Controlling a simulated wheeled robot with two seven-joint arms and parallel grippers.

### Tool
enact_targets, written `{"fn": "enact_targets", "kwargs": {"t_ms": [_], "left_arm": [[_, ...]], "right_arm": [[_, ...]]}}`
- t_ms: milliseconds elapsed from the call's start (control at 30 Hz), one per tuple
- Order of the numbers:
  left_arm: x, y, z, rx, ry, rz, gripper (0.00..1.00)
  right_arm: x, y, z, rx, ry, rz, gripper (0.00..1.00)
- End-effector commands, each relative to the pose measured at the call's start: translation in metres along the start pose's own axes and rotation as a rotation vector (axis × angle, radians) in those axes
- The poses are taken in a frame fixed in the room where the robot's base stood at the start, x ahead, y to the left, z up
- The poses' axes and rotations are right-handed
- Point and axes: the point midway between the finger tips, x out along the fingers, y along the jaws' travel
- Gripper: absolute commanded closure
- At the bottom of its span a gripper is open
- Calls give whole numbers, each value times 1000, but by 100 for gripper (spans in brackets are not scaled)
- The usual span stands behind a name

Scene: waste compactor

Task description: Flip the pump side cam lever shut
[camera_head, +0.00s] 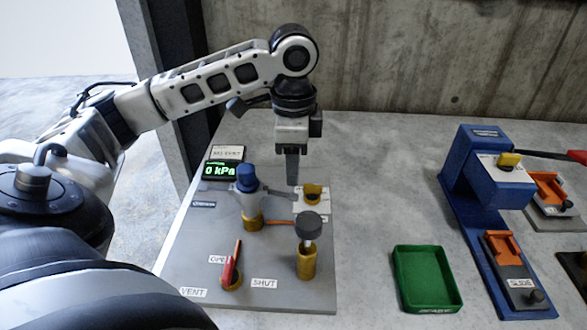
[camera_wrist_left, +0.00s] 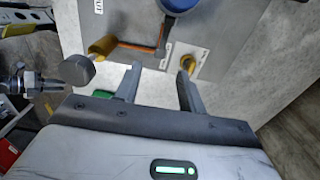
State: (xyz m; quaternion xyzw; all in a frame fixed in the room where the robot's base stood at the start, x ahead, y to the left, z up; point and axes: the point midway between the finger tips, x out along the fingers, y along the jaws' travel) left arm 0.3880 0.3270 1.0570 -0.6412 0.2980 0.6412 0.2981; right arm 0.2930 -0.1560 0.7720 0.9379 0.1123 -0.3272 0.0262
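My left gripper (camera_head: 292,182) points down over the back of the grey pump plate (camera_head: 190,270). In the left wrist view its two fingers (camera_wrist_left: 160,90) are apart with nothing between them. A yellow knob or lever (camera_head: 313,195) on a white label plate is close to the fingertips; it also shows in the left wrist view (camera_wrist_left: 188,63), near the right-hand finger, apparently untouched. A red lever (camera_head: 237,265) stands tilted upward between the vent, open and shut labels. I cannot tell for certain which part is the pump side cam lever.
A blue-capped cylinder (camera_head: 247,180) and a grey knob on a brass post (camera_head: 307,228) stand on the plate. The display (camera_head: 222,170) reads 0 kPa.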

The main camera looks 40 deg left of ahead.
Motion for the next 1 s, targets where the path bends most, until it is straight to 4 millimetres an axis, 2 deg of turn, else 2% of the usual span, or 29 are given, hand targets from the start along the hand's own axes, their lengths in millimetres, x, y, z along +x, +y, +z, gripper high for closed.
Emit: {"fn": "enact_targets", "kwargs": {"t_ms": [100,300,467,733,867,900,1000], "left_arm": [[25,0,1,0,-3,3,60],[52,0,0,0,-1,1,60],[61,0,0,0,-1,1,60],[62,0,0,1,0,0,60],[62,0,0,1,0,0,96],[62,0,0,1,0,0,100],[62,0,0,1,0,0,100]], "right_arm": [[0,0,-1,0,3,-1,66],[-1,0,-3,0,5,-1,66],[-1,0,-4,-1,8,-1,66],[-1,0,-4,-1,8,0,66],[-1,0,-3,-1,7,0,66],[-1,0,-3,-1,7,0,66],[-1,0,-3,-1,6,0,66]]}}
